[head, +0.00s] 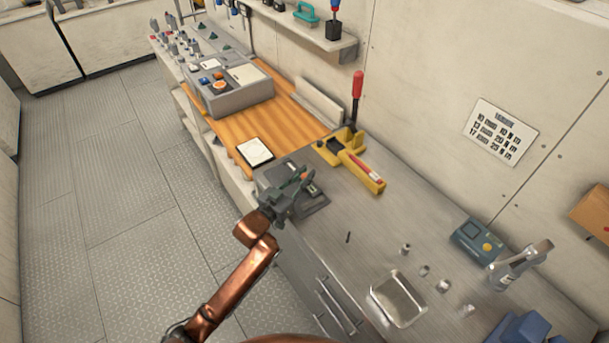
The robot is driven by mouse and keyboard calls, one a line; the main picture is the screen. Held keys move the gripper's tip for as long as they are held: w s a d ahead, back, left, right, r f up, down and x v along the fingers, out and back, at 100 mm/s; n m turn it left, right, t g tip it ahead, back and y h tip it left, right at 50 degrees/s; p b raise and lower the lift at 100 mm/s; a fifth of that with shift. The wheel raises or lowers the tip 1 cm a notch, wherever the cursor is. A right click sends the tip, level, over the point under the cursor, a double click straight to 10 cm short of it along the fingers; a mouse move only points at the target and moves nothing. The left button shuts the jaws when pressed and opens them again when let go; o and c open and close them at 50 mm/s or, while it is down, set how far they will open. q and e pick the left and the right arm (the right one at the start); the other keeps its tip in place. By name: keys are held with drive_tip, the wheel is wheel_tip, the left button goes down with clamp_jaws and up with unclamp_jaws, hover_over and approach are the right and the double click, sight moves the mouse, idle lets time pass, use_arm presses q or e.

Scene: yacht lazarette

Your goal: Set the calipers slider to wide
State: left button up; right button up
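I cannot pick out calipers or a slider with certainty. My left gripper (297,187) is over the near-left part of the metal bench, above a dark grey flat device (314,205). The gripper and wrist hide much of this device. A small reddish and green detail shows at the fingers, too small to make out. The finger gap is not clear, and I cannot tell whether the fingers touch anything. My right gripper is not in view.
A yellow tool with a red lever (357,90) stands behind the gripper. A metal tray (398,299), a blue-grey box with a yellow button (478,243) and small metal parts are to the right. A framed white card (255,151) lies left. The mid-bench is mostly clear.

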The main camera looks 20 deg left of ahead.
use_arm(q)
clamp_jaws()
drive_tip(key=shift+w+a, duration=0.1)
drive_tip(key=shift+a, duration=0.05)
drive_tip(key=w+a, duration=0.2)
drive_tip(key=a, duration=0.1)
drive_tip(key=shift+w+a+p, duration=0.1)
drive_tip(key=shift+w+p, duration=0.15)
drive_tip(key=shift+p, duration=0.1)
drive_tip(key=shift+s, duration=0.1)
drive_tip(key=o, duration=0.6)
unclamp_jaws()
drive_tip(key=shift+c, duration=0.2)
